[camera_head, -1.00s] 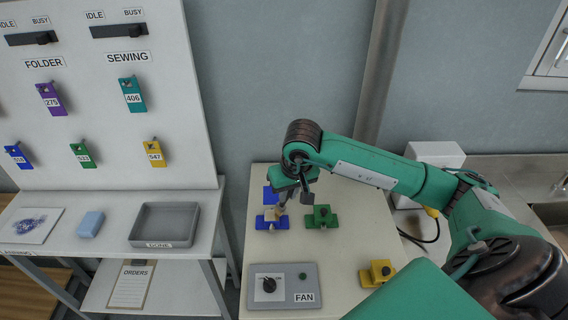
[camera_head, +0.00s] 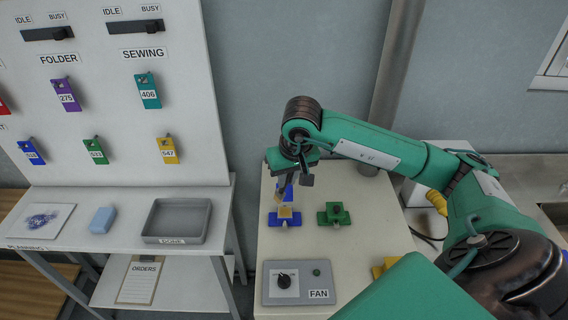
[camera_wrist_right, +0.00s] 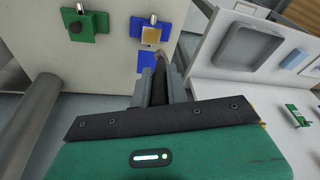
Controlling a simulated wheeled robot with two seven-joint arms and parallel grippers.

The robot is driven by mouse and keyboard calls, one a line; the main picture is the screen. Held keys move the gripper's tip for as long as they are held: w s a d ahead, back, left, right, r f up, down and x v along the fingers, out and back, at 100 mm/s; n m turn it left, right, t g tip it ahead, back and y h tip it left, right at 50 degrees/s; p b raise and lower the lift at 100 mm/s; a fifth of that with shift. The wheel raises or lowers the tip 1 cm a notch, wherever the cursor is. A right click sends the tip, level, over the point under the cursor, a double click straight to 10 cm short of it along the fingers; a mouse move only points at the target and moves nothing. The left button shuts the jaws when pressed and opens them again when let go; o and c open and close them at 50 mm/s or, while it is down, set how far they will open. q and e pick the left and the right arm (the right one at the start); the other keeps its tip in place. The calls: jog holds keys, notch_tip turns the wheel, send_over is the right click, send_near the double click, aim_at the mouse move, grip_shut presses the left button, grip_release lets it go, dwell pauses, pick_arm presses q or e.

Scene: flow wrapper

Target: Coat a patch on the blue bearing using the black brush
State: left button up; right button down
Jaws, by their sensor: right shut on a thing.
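The blue bearing (camera_head: 274,219) sits on the cream table and has a tan block or patch on its top; it also shows in the right wrist view (camera_wrist_right: 136,27). My right gripper (camera_head: 286,188) is shut and points down just behind the bearing. In the wrist view its fingers (camera_wrist_right: 160,88) close on a thin dark thing, which looks like the black brush (camera_wrist_right: 159,86). A pale curved tip shows beyond the fingers, close to a blue square (camera_wrist_right: 147,62) beside the bearing. Whether the tip touches anything cannot be told. My left gripper is not in view.
A green bearing (camera_head: 333,214) stands right of the blue one, and a yellow one (camera_head: 383,268) is partly hidden by my arm. A grey fan panel (camera_head: 270,296) lies in front. A grey tray (camera_head: 176,240) and blue block (camera_head: 102,220) are on the left bench.

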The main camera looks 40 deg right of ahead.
jog(key=shift+w+p+v, duration=0.2)
jog(key=shift+p+v, duration=0.05)
jog(key=shift+v, duration=0.65)
jog(key=shift+w+p+v, duration=0.2)
jog(key=shift+v, duration=0.7)
jog(key=shift+a, duration=0.1)
